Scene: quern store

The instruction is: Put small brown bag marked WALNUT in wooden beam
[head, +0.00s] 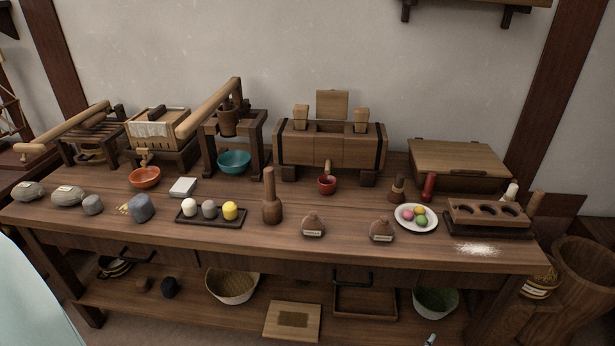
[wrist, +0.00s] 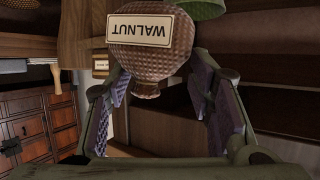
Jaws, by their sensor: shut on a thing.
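A brown textured bag (wrist: 165,62) with a pale label reading WALNUT, upside down in the wrist view, sits between the fingertips of my gripper (wrist: 155,85). My gripper is shut on it; its narrow neck points down in the picture. My gripper does not show in the head view. The wooden beam (head: 295,151) is a thick block with dark bands at the back middle of the table. It has an opening in the top, a wooden block on either side and an upright board behind.
Two small labelled brown bags (head: 313,228) (head: 381,231) stand at the table's front; their labels are unreadable. A red cup (head: 327,186) stands before the beam. A wooden pestle (head: 271,200), a plate of coloured balls (head: 430,224) and a teal bowl (head: 234,163) are nearby.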

